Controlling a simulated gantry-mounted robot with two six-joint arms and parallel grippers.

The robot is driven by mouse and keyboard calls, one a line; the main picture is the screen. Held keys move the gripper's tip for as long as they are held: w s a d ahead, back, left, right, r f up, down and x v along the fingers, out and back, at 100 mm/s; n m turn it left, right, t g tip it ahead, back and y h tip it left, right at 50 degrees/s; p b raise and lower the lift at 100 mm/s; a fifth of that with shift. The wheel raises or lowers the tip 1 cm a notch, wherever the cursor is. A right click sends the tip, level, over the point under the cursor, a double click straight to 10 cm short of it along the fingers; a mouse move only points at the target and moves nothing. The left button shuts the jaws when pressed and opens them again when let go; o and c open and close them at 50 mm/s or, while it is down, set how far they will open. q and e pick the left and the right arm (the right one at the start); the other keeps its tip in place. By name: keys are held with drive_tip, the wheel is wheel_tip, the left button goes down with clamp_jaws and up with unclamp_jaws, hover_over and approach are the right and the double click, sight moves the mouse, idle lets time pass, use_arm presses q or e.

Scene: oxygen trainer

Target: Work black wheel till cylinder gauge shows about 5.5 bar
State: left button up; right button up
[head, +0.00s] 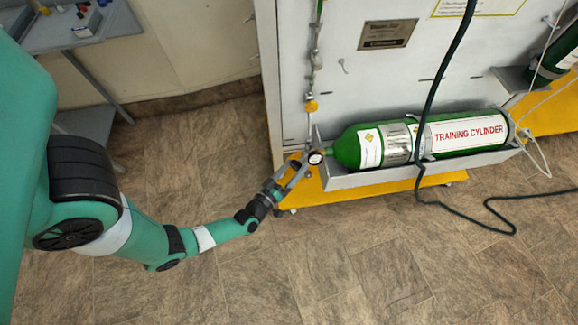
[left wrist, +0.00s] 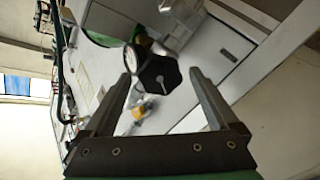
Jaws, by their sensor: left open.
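The green training cylinder (head: 440,138) lies on its side in a grey cradle, its valve end to the left. The round cylinder gauge (head: 315,158) sits at that end; its reading is too small to tell. In the left wrist view the black wheel (left wrist: 158,74) faces me, with a light pointer-like mark on it. My left gripper (head: 297,168) is at the valve end. In the left wrist view the left gripper (left wrist: 163,80) is open, with its fingers on either side of the wheel and a visible gap to each. My right gripper is not in view.
A dark hose (head: 424,130) hangs in front of the cylinder and trails on the floor. A thin vertical line with fittings (head: 312,105) runs above the valve. A grey side table (head: 75,35) stands at the upper left. The tiled floor (head: 340,270) in front is mostly clear.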

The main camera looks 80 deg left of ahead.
use_arm(q)
drive_tip(key=p+v, duration=0.3)
drive_tip(key=v, duration=0.8)
drive_tip(key=shift+s+p, duration=0.25)
drive_tip(key=shift+p, duration=0.15)
